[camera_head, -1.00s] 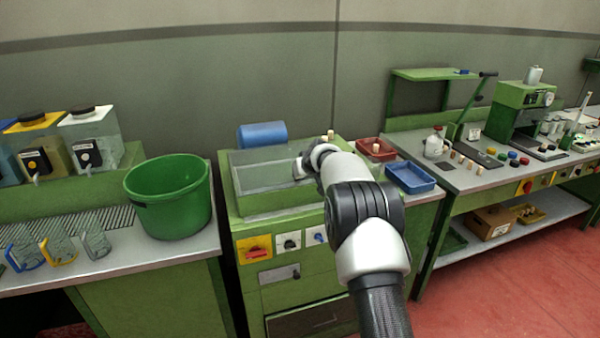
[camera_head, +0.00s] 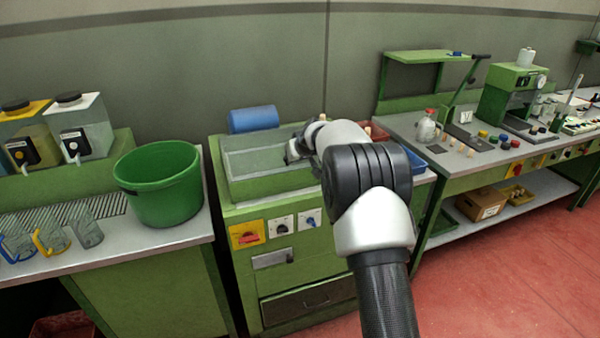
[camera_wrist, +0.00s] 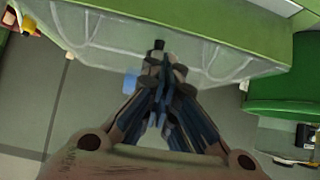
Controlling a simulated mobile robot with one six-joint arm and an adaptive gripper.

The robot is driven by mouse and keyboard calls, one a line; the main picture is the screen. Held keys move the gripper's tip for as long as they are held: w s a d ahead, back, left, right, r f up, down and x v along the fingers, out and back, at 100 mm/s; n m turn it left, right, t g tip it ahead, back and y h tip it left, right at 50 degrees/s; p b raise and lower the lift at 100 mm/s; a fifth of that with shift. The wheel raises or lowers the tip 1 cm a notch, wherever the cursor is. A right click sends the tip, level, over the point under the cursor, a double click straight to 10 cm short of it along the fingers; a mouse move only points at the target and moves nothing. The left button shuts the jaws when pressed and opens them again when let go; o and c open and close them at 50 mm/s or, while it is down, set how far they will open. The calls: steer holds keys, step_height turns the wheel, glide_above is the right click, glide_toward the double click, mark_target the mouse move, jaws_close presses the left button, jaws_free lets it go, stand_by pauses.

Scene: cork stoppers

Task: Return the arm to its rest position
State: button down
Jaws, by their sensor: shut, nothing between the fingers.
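My gripper (camera_head: 292,153) is at the end of my arm, above the open green-framed basin (camera_head: 232,201) in the head view. In the wrist view my gripper (camera_wrist: 160,65) has its fingers together, with nothing seen held between them. The pale basin wall lies beyond the fingertips there. My arm reaches from the lower right up and to the left, with its elbow bent. It hides the right part of the basin and most of the blue tray (camera_head: 414,160).
A green bucket (camera_head: 160,190) stands left of the basin, near jugs (camera_head: 88,232). A blue cylinder (camera_head: 253,119) lies behind the basin. Red floor is open at lower right.

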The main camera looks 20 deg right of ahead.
steer(key=s+f+b, duration=0.2)
steer(key=s+b, duration=0.2)
steer(key=s, duration=0.3)
steer(key=s+a+r+g+y, duration=0.1)
steer(key=s+a+r, duration=0.25)
steer(key=s, duration=0.35)
steer(key=s+a+r+n, duration=0.1)
steer(key=s+a+r, duration=0.2)
steer(key=s+a, duration=0.25)
steer(key=s+a+r+g+y, duration=0.1)
steer(key=s+a+r, duration=0.25)
steer(key=s, duration=0.35)
steer(key=s+f+g+h, duration=0.1)
steer(key=s+f, duration=0.1)
steer(key=s, duration=1.3)
steer(key=s+f+m+g+h, duration=0.1)
steer(key=s+f+g, duration=0.1)
steer(key=s, duration=1.3)
steer(key=shift+s+a+f, duration=0.15)
steer(key=shift+a+f, duration=0.2)
steer(key=shift+f, duration=0.35)
